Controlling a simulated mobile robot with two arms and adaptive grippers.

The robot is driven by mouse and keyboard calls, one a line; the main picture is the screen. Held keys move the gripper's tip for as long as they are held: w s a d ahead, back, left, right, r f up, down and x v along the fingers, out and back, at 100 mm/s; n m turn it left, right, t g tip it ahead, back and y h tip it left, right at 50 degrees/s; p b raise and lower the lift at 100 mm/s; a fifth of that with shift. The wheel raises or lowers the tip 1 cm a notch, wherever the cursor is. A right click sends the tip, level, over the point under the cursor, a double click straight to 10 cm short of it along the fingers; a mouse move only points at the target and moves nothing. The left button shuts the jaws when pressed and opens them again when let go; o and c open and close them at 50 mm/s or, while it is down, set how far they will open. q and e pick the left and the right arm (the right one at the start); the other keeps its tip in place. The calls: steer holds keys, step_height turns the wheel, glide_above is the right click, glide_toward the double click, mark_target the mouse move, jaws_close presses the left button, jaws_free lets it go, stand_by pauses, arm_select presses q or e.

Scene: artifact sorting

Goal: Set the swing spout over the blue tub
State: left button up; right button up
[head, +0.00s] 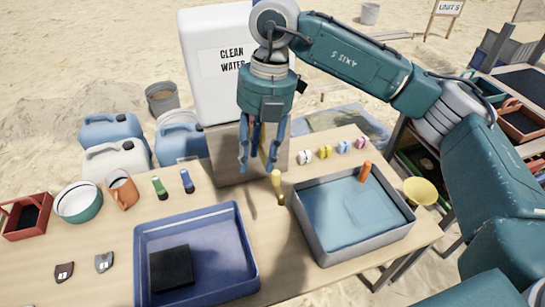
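The blue tub (248,277) stands on the table at centre left, with a black block (171,269) lying in it. A white tank (212,90) labelled "CLEAN WATER" stands on a box-like stand behind it. My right gripper (258,165) points down in front of the tank and stand, its two blue fingers apart. Something narrow shows between the fingers, but I cannot tell whether it is the spout. My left gripper is not in view.
A grey tub of water (408,222) stands right of the blue tub. Green (159,187) and blue (187,181) pieces, an orange mug (122,191) and a bowl (78,204) stand left.

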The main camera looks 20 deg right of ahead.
steer(key=m+h, duration=0.1)
steer(key=h, duration=0.1)
glide_toward(276, 172)
steer(key=shift+s+d+f+t, duration=0.15)
steer(key=shift+s+f+t, duration=0.05)
steer(key=shift+t, duration=0.1)
step_height(276, 172, down, 8)
steer(key=p, duration=0.2)
steer(key=shift+f+p, duration=0.2)
steer(key=shift+p, duration=0.15)
steer(key=shift+f, duration=0.9)
steer(key=shift+c, duration=0.5)
jaws_close()
